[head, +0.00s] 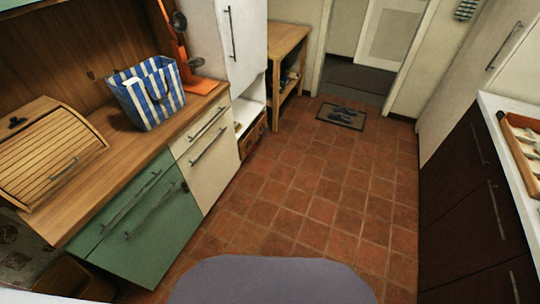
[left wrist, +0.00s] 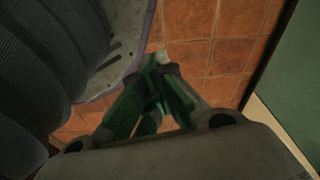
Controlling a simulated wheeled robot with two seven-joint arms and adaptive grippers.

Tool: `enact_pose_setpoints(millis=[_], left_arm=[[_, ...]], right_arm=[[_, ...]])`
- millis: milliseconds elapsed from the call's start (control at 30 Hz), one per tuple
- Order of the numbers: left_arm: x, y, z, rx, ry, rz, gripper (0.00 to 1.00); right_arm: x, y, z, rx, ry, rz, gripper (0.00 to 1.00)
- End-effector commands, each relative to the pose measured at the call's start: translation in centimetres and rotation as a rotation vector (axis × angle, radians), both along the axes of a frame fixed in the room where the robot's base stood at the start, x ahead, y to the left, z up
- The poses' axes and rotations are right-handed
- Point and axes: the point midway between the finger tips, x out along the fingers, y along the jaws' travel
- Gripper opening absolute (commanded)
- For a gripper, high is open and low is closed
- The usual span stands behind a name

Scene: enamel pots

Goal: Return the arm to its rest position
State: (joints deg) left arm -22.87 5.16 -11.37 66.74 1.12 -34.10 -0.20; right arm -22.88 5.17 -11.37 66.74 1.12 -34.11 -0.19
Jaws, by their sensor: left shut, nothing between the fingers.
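My left gripper (left wrist: 158,62) shows in the left wrist view, its green fingers closed together with nothing between them. It hangs over the red tile floor (left wrist: 205,38), beside the rounded edge of my own base. A green cabinet front stands to its right in that view. Neither arm nor gripper shows in the head view. My right gripper is in no view. No pots are in sight.
Green drawers (head: 135,228) and a wooden counter (head: 110,140) with a bread box (head: 50,160) and striped bag (head: 148,95) line the left. Dark drawers (head: 470,210) line the right. The tiled floor (head: 310,190) between is clear to a doormat (head: 341,116) with slippers.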

Motion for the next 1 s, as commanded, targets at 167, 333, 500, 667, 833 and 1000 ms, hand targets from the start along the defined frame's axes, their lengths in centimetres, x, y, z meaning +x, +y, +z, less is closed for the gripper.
enact_pose_setpoints(millis=[167,333,500,667,833,1000], left_arm=[[-2.1,0.7,0.5,0.008,0.013,0.0,0.0],[-4.0,1.4,0.7,0.014,0.022,-0.002,0.0],[-6.1,2.0,1.0,0.021,0.032,-0.003,0.0],[-8.0,2.7,1.5,0.026,0.041,-0.004,0.0],[-10.3,3.4,2.1,0.032,0.053,-0.005,0.0],[-12.2,4.0,2.7,0.036,0.06,-0.007,0.0]], right_arm=[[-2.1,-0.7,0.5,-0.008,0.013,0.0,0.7],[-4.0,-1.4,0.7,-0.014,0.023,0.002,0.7],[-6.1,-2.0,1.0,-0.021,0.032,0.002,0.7],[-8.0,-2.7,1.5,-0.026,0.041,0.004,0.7],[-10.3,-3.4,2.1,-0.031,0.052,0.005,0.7],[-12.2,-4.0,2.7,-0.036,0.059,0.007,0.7]])
